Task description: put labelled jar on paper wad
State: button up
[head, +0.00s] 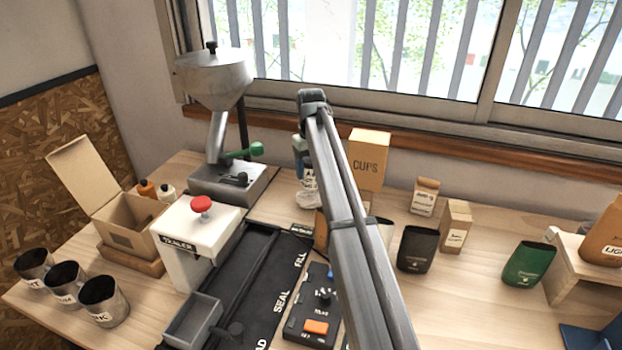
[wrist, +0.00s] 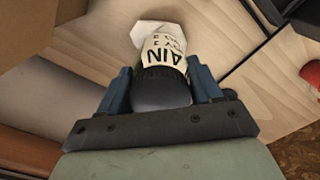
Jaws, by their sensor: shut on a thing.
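My gripper (wrist: 160,88) is shut on the labelled jar (wrist: 162,62), with a blue finger on each side of its dark lid. The jar's white label shows the letters "AIN". A white paper wad (wrist: 150,31) shows just past the jar's far end in the wrist view. In the head view the paper wad (head: 308,196) is a pale crumpled lump on the table behind my arm, below my gripper (head: 304,165). The jar is mostly hidden there. I cannot tell whether jar and wad touch.
A grinder (head: 225,150) stands left of my gripper, and a tan "CUPS" box (head: 368,160) stands close on its right. A white sealer (head: 192,240) and black track (head: 240,290) lie in front. Dark pouches (head: 417,250) stand to the right.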

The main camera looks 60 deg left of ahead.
aim_at(311, 178)
jog(key=shift+f, duration=1.85)
jog(key=shift+f, duration=0.15)
jog(key=o, duration=1.2)
notch_tip(311, 178, up, 12)
jog(key=shift+r, duration=0.2)
